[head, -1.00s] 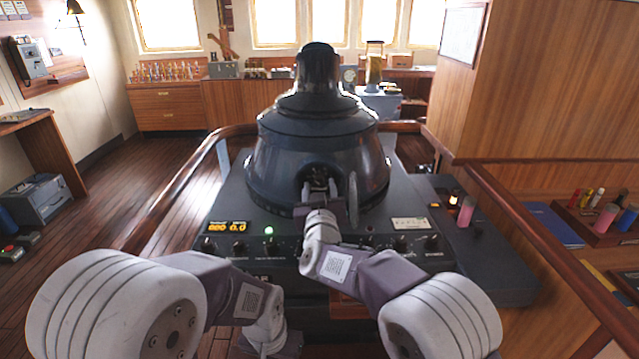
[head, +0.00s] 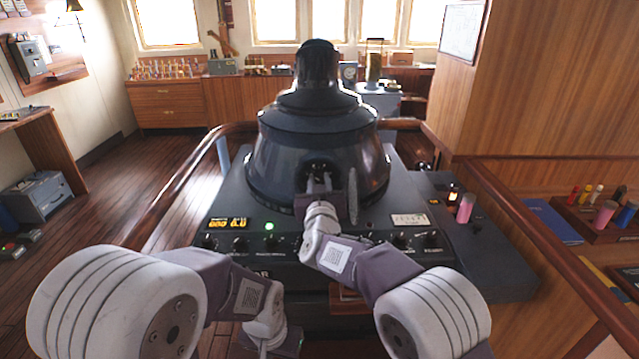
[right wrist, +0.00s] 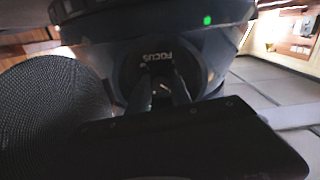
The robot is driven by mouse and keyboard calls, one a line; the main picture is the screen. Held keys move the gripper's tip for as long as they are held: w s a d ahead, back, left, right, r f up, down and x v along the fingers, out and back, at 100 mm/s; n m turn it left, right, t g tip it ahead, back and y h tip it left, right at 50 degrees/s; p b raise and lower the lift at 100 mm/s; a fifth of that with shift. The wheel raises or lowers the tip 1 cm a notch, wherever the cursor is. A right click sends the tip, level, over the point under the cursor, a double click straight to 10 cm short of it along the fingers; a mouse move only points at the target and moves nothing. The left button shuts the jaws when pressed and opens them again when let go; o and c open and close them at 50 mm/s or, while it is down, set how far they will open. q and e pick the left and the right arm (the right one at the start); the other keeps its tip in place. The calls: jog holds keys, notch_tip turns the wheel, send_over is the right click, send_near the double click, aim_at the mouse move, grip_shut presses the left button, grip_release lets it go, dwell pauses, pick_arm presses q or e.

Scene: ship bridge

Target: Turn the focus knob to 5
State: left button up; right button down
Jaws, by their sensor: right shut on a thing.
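The focus knob sits in a dark recess low on the front of the dark blue domed housing (head: 315,130). The right wrist view shows a FOCUS label (right wrist: 157,57), upside down, just above the fingertips. My right gripper (head: 319,180) reaches into the recess, and its two fingers (right wrist: 163,90) are shut on the knob. The fingers and dark shadow hide most of the knob, and I cannot read its setting. My left gripper (head: 275,344) hangs low in front of the console, cut by the bottom edge; its fingers are hidden.
The sloped console (head: 225,205) has an amber display (head: 228,223), a lit green lamp (head: 269,226) and a row of small knobs. A round grey disc (head: 353,196) stands close right of my right gripper. A wooden handrail (head: 180,190) curves around the console. A pink cylinder (head: 466,208) stands at right.

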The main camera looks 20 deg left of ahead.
jog(key=m+b, duration=0.2)
jog(key=m, duration=0.3)
jog(key=shift+f+m+b, duration=0.15)
jog(key=shift+m+b, duration=0.2)
jog(key=shift+m, duration=0.05)
jog(key=shift+m+b, duration=0.9)
jog(key=shift+m, duration=1.3)
jog(key=c, duration=1.2)
grip_release()
jog(key=shift+o, duration=0.2)
